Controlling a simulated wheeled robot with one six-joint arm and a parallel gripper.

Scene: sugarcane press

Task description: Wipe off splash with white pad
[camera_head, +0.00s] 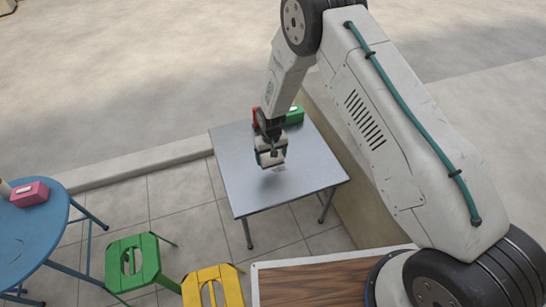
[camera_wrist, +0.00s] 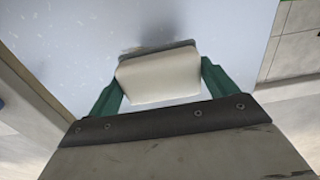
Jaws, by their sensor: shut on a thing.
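The white pad (camera_wrist: 158,78) is held between the two green fingers of my gripper (camera_wrist: 160,82) in the wrist view. In the head view my gripper (camera_head: 270,155) is over the middle of the grey metal table (camera_head: 290,187), with the pad under it. A small dark patch or shadow lies on the tabletop just beyond the pad in the wrist view. Pale specks dot the tabletop (camera_wrist: 80,45) to its left; I cannot tell whether they are the splash. I cannot tell whether the pad touches the table.
A green box (camera_head: 294,115) and a red thing (camera_head: 256,117) stand at the table's back edge. A blue round table (camera_head: 30,235) with a pink box (camera_head: 30,194) is at left. A green stool (camera_head: 133,262) and yellow stool (camera_head: 212,288) stand in front.

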